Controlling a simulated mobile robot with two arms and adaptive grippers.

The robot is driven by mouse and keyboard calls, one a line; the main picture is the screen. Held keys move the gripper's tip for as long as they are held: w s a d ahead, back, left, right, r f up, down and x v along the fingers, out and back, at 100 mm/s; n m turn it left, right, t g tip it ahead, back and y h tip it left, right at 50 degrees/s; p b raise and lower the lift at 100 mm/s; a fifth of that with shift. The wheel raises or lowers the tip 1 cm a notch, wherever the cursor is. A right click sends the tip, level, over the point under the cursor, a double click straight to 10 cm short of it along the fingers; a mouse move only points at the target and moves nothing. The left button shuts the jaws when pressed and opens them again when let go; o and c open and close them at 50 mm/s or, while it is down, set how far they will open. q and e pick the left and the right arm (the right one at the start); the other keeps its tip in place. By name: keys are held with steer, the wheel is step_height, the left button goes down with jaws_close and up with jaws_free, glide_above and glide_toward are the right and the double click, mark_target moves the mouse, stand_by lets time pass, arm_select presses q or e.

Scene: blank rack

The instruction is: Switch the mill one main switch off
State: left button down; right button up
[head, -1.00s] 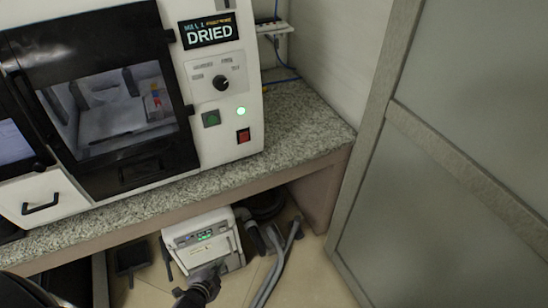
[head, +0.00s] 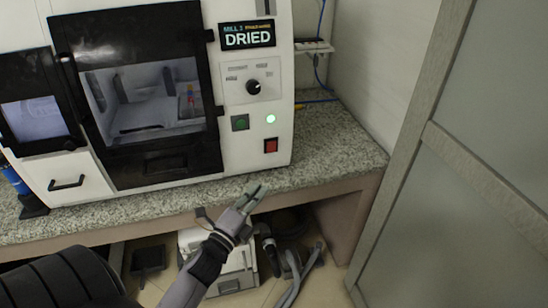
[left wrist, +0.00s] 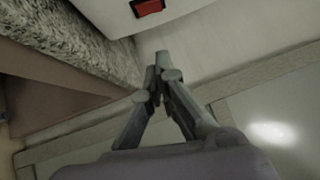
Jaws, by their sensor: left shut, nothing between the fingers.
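The white mill (head: 208,170) stands on a speckled counter, with a display reading "MILL 1" and "DRIED" (head: 247,36). In the left wrist view the red switch (left wrist: 149,7) shows at the top, beyond the shut fingertips (left wrist: 165,75). My right gripper is out of view.
The granite counter (head: 335,150) has bare room right of the mill. A white box unit (head: 232,275) with grey hoses (head: 290,280) stands under it. A framed panel (head: 480,170) closes off the right side. Cables hang behind the mill.

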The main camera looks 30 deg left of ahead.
arm_select(q)
steer(key=p, duration=0.2)
glide_toward(272, 147)
steer(key=w+d, duration=0.4)
steer(key=shift+w+a+r+p, duration=0.15)
steer(key=shift+w+a+r, duration=0.05)
steer(key=shift+w+a, duration=0.45)
steer(key=shift+w+a+r+p, duration=0.15)
steer(key=shift+w+a+r, duration=0.1)
steer(key=shift+w+a, duration=0.4)
steer(key=shift+d, duration=0.1)
steer(key=shift+w+a+r, duration=0.2)
steer(key=shift+w+a, duration=0.05)
